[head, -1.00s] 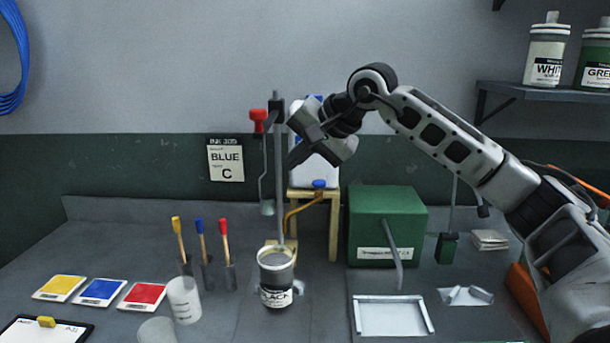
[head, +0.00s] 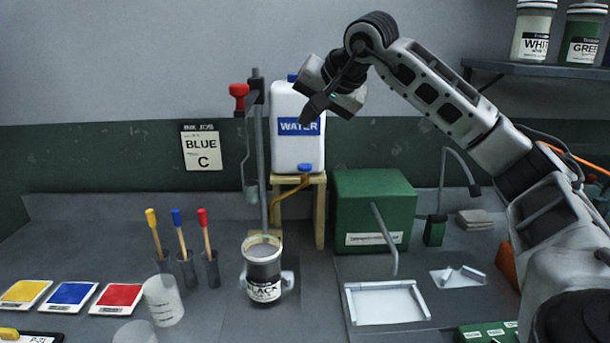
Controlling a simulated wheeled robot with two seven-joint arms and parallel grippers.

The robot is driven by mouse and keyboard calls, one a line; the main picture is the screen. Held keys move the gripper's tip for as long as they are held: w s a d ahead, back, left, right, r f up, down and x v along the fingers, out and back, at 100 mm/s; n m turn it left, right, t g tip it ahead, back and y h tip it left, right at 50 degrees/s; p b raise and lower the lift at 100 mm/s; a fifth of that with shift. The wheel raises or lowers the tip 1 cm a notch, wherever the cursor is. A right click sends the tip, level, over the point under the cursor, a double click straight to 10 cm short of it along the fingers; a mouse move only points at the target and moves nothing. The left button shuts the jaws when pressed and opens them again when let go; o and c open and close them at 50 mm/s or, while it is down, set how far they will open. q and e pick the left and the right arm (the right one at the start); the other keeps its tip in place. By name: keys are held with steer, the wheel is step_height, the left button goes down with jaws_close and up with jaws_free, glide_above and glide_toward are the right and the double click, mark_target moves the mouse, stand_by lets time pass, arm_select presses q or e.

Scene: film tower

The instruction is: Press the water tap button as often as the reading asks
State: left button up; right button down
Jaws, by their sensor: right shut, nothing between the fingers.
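A white water container (head: 298,150) with a blue "WATER" label stands on a small wooden stand (head: 320,215) at the back. Its tap has a blue button (head: 305,168) on top and an orange-brown spout tube (head: 288,198) running down to the left. My right gripper (head: 306,118) is shut and empty, in front of the container's upper part, above the blue button and apart from it. A card on the wall (head: 201,148) reads "BLUE C". A black-labelled jar (head: 263,272) stands below the stirrer post. My left gripper is not in view.
A stirrer post (head: 262,150) with a red knob (head: 239,91) stands left of the container. A green box (head: 372,208) stands right of it. Brushes in holders (head: 180,235), a clear beaker (head: 163,300) and colour pads (head: 68,296) are at left. A white tray (head: 386,303) lies at front right.

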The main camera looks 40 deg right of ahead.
steer(key=b, duration=0.3)
glide_above(308, 167)
step_height(308, 167, down, 5)
steer(key=shift+s+r, duration=0.15)
steer(key=shift+r, duration=0.05)
steer(key=shift+f+b, duration=0.5)
steer(key=shift+f, duration=0.35)
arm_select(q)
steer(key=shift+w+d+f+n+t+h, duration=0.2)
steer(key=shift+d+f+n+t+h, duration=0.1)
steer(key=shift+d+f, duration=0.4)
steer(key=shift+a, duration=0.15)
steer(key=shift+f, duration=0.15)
arm_select(e)
steer(key=shift+f, duration=0.15)
arm_select(q)
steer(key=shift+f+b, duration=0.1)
steer(key=shift+b, duration=0.25)
arm_select(e)
steer(key=shift+f, duration=0.3)
